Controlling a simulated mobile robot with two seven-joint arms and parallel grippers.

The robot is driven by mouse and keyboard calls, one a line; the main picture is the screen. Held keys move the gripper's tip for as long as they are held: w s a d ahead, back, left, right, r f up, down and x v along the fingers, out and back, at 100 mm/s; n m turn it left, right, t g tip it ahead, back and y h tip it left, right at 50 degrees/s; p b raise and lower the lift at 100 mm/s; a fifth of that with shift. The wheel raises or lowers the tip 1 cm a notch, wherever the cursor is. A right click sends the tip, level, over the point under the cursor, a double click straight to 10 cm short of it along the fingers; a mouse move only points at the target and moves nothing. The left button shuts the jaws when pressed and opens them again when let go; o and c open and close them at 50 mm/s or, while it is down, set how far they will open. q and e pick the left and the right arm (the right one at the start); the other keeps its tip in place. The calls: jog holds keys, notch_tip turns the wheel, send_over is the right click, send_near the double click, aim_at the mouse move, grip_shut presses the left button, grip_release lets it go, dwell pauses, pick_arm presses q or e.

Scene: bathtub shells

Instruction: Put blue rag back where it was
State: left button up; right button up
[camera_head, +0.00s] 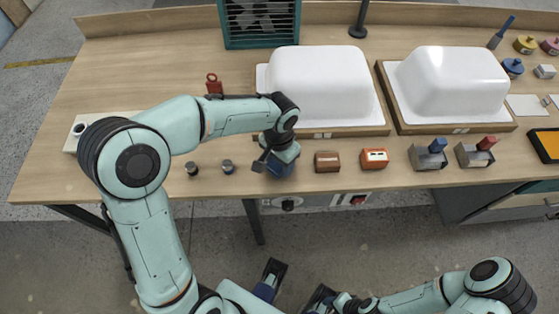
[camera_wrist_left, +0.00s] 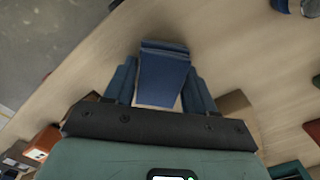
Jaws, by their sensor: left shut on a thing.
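The blue rag (camera_wrist_left: 163,78) shows in the left wrist view as a folded, block-like blue piece between the fingers of my left gripper (camera_wrist_left: 160,88). The gripper is shut on it, above the wooden bench top. In the head view my left gripper (camera_head: 278,162) is at the bench's front edge, in front of the left white tub shell (camera_head: 318,85); the rag is mostly hidden there by the gripper. My right gripper (camera_head: 320,298) is low at the bottom of the head view, away from the bench; its finger opening is unclear.
A brown block (camera_head: 327,162) and an orange-and-white block (camera_head: 374,158) stand right of my left gripper. Two small dark cylinders (camera_head: 228,166) (camera_head: 192,169) stand left. A second white tub shell (camera_head: 450,80) is at right. The bench's left part has bare room.

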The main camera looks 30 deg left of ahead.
pick_arm(q)
jog(key=shift+f, duration=0.2)
jog(key=o, duration=1.1)
jog(key=shift+r, duration=0.55)
notch_tip(320, 180, up, 11)
jog(key=shift+r+p, duration=0.2)
jog(key=shift+p, duration=0.9)
